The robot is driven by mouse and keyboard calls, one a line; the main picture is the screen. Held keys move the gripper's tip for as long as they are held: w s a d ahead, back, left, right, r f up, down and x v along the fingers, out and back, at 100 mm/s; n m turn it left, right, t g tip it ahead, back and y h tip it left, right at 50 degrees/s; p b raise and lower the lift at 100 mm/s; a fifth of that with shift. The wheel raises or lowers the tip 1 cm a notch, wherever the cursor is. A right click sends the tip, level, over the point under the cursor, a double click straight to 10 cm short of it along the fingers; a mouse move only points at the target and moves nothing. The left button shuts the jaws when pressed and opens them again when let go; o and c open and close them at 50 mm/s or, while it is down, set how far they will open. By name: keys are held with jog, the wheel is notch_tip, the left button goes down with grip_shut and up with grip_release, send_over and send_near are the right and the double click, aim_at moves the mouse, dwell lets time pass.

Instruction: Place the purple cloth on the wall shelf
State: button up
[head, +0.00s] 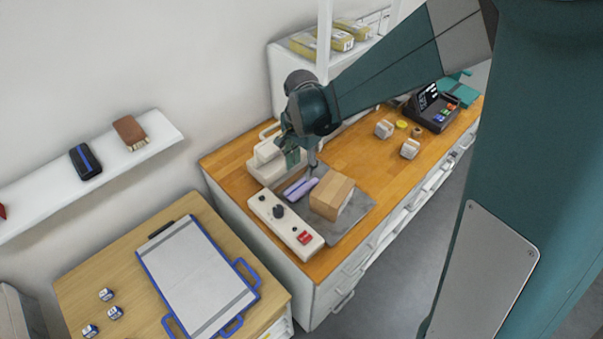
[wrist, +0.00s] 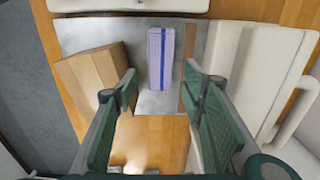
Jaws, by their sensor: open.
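The purple cloth (head: 300,187) is a small folded lavender bundle lying on a grey mat (head: 345,225) on the wooden counter. In the wrist view the cloth (wrist: 160,58) shows a blue stripe along its length and sits ahead of the jaws, between their lines. My gripper (head: 303,158) is above the counter, close to the cloth. In the wrist view my gripper (wrist: 158,88) is open, with nothing between its fingers. The white wall shelf (head: 50,197) is at the left, holding a dark bundle with a blue stripe (head: 85,161) and a brown bundle (head: 131,132).
A cardboard box (head: 332,195) stands right beside the cloth. A cream control box (head: 285,224) is in front, and a cream machine (head: 265,160) is behind. A lower table holds a blue-edged board (head: 195,270). Bare shelf shows between its items.

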jog(key=shift+r, duration=1.4)
jog(key=s+d+r+n+t, duration=0.35)
jog(key=s+d+r, duration=0.45)
jog(key=d+r, duration=0.5)
jog(key=s+d+r+n+t, duration=0.3)
jog(key=s+d+n, duration=0.2)
jog(key=s+d, duration=0.5)
jog(key=shift+s+d+r+t, duration=0.15)
jog(key=shift+s+r+t, duration=0.15)
jog(key=shift+s, duration=1.15)
jog(key=shift+w+n, duration=0.1)
jog(key=shift+n, duration=0.15)
jog(key=shift+c, duration=0.3)
